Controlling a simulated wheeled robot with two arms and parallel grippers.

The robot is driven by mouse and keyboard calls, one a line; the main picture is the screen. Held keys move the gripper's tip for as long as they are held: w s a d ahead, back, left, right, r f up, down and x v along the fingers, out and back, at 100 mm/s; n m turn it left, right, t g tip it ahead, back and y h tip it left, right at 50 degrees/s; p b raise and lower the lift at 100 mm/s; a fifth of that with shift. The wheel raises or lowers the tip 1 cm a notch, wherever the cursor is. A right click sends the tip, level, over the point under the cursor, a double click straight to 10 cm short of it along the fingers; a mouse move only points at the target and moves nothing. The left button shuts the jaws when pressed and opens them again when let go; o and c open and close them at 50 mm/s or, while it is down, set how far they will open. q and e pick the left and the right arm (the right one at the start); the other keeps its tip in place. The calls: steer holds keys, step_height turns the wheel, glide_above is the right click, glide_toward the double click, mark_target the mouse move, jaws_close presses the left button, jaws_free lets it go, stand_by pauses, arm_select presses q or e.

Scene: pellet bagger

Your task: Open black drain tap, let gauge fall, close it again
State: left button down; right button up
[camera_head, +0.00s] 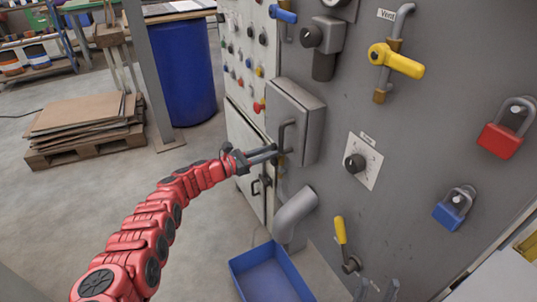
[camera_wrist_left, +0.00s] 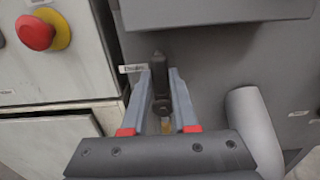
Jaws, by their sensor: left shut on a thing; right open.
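My left gripper (camera_head: 272,154) reaches in from the left to the machine's front, below the grey box with the bar handle. In the left wrist view, its fingers (camera_wrist_left: 162,80) are shut on the black drain tap (camera_wrist_left: 159,77). The tap's handle stands upright between them, above a round pivot and a brass part. A small label (camera_wrist_left: 133,69), seemingly "Drain", is just left of it. In the head view the gripper mostly hides the tap. A round gauge (camera_head: 343,4) is cut off at the top edge; its reading is not visible.
A grey bent spout (camera_head: 293,214) is right of and below my left gripper, over a blue tray (camera_head: 243,288). The grey box (camera_head: 299,118) juts out above. A yellow vent lever (camera_head: 400,62), a dial (camera_head: 355,162) and a lower yellow lever (camera_head: 340,230) are to the right.

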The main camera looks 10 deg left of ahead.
stand_by(0.3)
arm_select(q)
steer(key=c, duration=0.7)
jaws_free()
steer(key=shift+f, duration=0.1)
steer(key=p+v, duration=0.5)
steer(key=v, duration=1.2)
steer(key=shift+s+a+p, duration=0.1)
steer(key=shift+a+p, duration=0.05)
steer(key=shift+p, duration=0.25)
